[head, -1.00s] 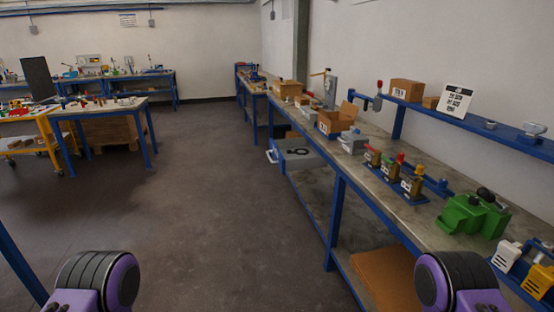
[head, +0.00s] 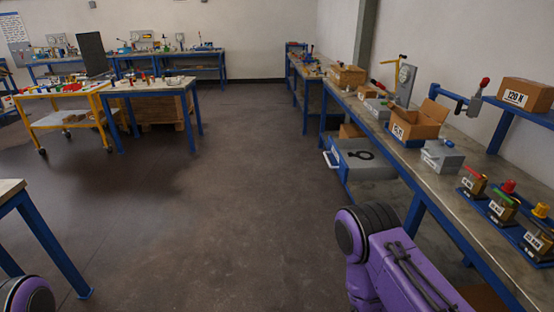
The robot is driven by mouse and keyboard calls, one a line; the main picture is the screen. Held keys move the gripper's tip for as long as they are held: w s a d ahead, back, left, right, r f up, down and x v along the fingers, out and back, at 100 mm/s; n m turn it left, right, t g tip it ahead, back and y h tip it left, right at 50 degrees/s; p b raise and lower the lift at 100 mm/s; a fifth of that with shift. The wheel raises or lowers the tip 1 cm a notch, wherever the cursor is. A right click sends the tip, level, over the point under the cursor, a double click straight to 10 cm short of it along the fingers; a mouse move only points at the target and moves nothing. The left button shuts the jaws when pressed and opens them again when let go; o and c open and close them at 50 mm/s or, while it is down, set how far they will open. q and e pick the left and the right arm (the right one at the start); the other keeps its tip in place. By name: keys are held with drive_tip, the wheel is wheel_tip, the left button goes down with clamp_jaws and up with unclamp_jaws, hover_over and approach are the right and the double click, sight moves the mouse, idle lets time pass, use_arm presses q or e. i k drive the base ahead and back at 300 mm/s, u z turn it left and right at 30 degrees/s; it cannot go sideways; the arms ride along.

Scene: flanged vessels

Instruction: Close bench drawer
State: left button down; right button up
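Purple and black links of my arms show at the bottom left and bottom right. The right arm link is near the bench edge, in front of the drawer and apart from it. Neither gripper's fingers are in view.
An open cardboard box (head: 420,118), a grey box (head: 442,156) and several small valve-like fixtures stand on the right bench. A blue-legged table corner (head: 10,190) is close at left. A yellow cart (head: 60,118) stands farther off. The central floor (head: 235,200) is clear.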

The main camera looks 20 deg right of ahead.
sight(347, 168)
drive_tip(key=u, duration=0.15)
drive_tip(key=i, duration=1.35)
drive_tip(key=z, duration=0.65)
drive_tip(key=i, duration=0.85)
drive_tip(key=z, duration=1.25)
drive_tip(key=i, duration=0.5)
drive_tip(key=z, duration=0.5)
